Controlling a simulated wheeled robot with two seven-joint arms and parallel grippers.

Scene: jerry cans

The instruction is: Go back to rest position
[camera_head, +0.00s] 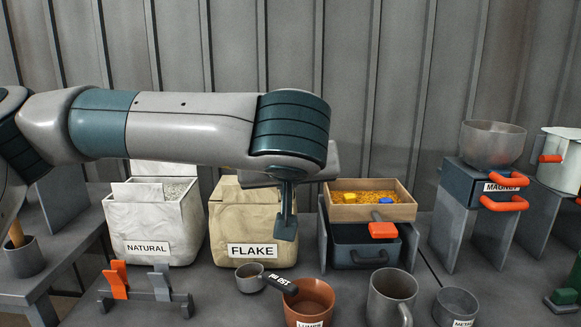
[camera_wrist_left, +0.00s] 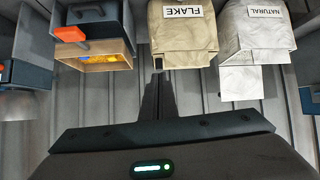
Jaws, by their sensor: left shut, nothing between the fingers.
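My left arm reaches in from the left across the head view. My left gripper (camera_head: 286,228) points down in front of the tan FLAKE bag (camera_head: 252,235), and its fingers are together with nothing between them. In the left wrist view the closed gripper (camera_wrist_left: 158,75) shows as a dark narrow shape below the FLAKE bag (camera_wrist_left: 183,40). The picture does not settle whether the fingers touch the bag. My right gripper is not in view.
A white NATURAL bag (camera_head: 150,225) stands left of FLAKE. A wooden tray (camera_head: 345,212) with yellow grains sits on a dark box (camera_head: 345,258) at right. A scoop (camera_head: 250,278), brown pot (camera_head: 310,303) and grey mug (camera_head: 390,295) stand in front. A bowl (camera_head: 492,145) tops the MAGNET stand.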

